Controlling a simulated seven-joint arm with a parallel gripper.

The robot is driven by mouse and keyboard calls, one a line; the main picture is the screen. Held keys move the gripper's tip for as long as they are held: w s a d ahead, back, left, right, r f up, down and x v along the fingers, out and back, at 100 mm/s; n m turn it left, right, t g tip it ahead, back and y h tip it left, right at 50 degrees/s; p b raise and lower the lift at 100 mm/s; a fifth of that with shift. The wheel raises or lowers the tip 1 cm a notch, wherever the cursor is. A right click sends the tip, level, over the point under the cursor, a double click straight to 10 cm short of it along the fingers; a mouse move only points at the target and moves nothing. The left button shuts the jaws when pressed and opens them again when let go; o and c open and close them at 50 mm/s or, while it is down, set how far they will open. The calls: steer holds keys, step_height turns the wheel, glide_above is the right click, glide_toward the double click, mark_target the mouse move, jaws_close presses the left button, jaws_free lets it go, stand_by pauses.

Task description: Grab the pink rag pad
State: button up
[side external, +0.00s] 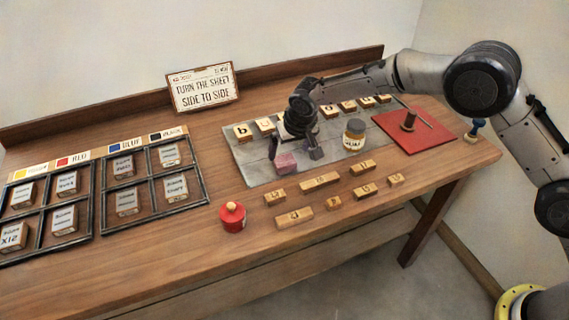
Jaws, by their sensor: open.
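The pink rag pad (286,163) is a small pinkish block near the front edge of the grey sheet (245,165) on the wooden table. My gripper (296,153) is open and points down just above and behind the pad. One finger is close to the pad and the other is to its right. I cannot tell from this angle whether a finger touches the pad.
A jar (354,135) stands right of my gripper. Letter blocks (243,132) line the sheet's back. Wooden stamps (320,181) and a red pot (233,217) lie in front. A red mat (425,138) is at right, a divided tray (97,190) at left.

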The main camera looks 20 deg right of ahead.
mark_target(285, 161)
steer(key=shift+x, duration=3.3)
steer(key=shift+a, duration=0.1)
steer(key=shift+c, duration=0.3)
steer(key=c, duration=1.2)
